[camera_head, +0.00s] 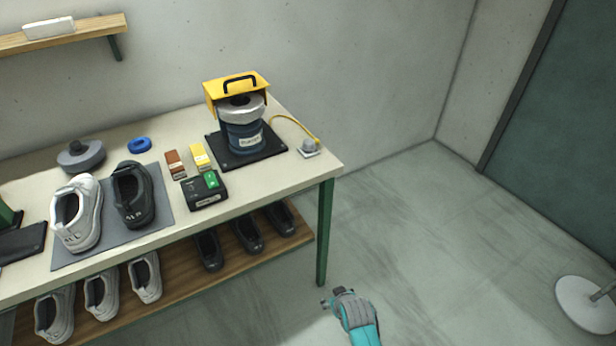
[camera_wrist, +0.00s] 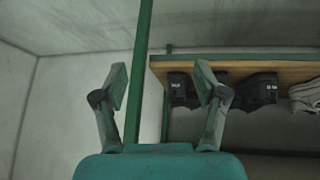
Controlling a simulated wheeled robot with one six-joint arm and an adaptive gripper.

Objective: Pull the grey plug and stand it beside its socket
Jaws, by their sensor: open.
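The grey plug (camera_head: 309,144) sits at the right end of the table, on a small pale socket plate (camera_head: 312,154). A yellow cable runs from it back toward the blue machine. The plug appears seated in the socket, but the join is too small to make out. My gripper (camera_head: 325,302) is low in front of the table, beside its green front leg and well below the tabletop. In the wrist view my gripper (camera_wrist: 162,85) is open and empty, with the green leg behind its fingers. The plug and socket are not in the wrist view.
The table (camera_head: 270,185) carries a blue pot with a yellow hood (camera_head: 242,137), a black box with a green switch (camera_head: 204,190) and two shoes on a grey mat (camera_head: 150,218). A lower wooden shelf (camera_head: 190,287) holds several shoes.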

